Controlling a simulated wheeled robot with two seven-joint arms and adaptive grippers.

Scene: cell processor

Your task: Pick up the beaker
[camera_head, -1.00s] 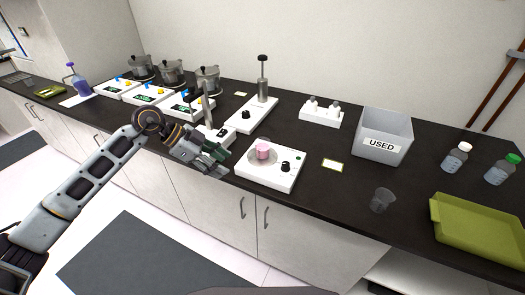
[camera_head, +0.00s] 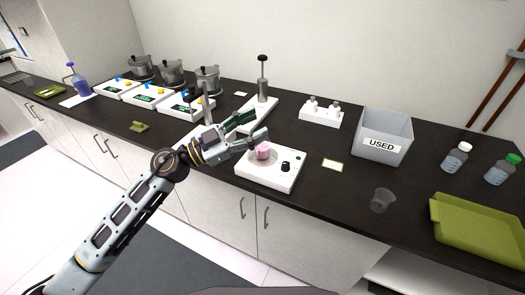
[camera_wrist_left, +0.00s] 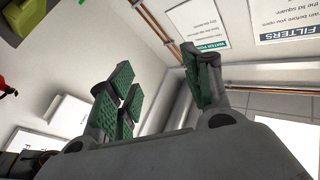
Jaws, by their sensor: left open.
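A pink-filled vessel (camera_head: 263,151), perhaps a beaker, sits on the white stirrer-like device (camera_head: 268,172) at the middle of the counter. A small clear empty cup (camera_head: 381,201), also beaker-like, stands near the counter's front edge to the right. My left gripper (camera_head: 250,128) is open, just up and left of the pink vessel in the head view; the gap between them is hard to judge. In the left wrist view its green-padded fingers (camera_wrist_left: 160,88) are apart with nothing between them. My right gripper is not in view.
A grey bin marked USED (camera_head: 384,138), two bottles (camera_head: 456,157) and a green tray (camera_head: 480,232) stand to the right. A white press-like device (camera_head: 258,110) stands behind my gripper. Pots (camera_head: 172,72) and white devices line the left. Bare counter surrounds the clear cup.

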